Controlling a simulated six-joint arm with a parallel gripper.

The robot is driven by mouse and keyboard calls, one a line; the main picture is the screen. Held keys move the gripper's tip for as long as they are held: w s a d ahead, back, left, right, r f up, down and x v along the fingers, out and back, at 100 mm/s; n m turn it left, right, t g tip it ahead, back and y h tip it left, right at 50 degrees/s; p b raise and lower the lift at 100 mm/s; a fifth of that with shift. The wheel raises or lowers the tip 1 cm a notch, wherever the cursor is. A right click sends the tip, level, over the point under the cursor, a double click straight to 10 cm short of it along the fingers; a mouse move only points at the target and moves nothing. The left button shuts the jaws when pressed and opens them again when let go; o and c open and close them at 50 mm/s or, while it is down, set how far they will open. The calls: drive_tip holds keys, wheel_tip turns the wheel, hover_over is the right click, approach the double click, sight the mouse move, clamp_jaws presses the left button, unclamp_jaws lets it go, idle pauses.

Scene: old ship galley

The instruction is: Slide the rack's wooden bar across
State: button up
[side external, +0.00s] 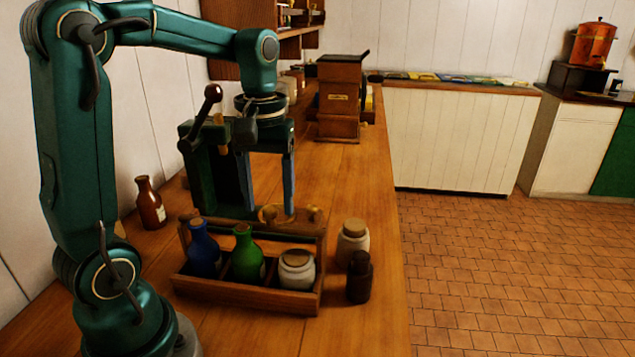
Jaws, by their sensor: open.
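The wooden rack (246,296) stands on the counter near the front of the side view. The wooden bar (285,230) runs lengthwise along the rack's upper back, behind the bottles. My gripper (269,210) points down with its two blue fingers apart, empty. Its tips appear just above or behind the bar; I cannot tell whether they touch it. Round wooden pieces (314,213) show near the bar, partly hidden around the fingers.
A cork-lidded jar (352,245) and a dark bottle (360,280) stand just right of the rack. A brown bottle (150,204) stands by the wall at left. A wooden box (339,98) is farther back. The counter (350,185) between is clear; its right edge drops to the tiled floor.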

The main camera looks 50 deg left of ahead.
drive_tip(key=shift+r, duration=2.7)
drive_tip(key=shift+d+r, duration=0.25)
drive_tip(key=s+d+f+m+t, duration=0.5)
drive_tip(key=s+d+m, duration=0.2)
drive_tip(key=d+m, duration=0.1)
drive_tip(key=shift+s+d+f+m+t, duration=0.3)
drive_tip(key=shift+m, duration=0.2)
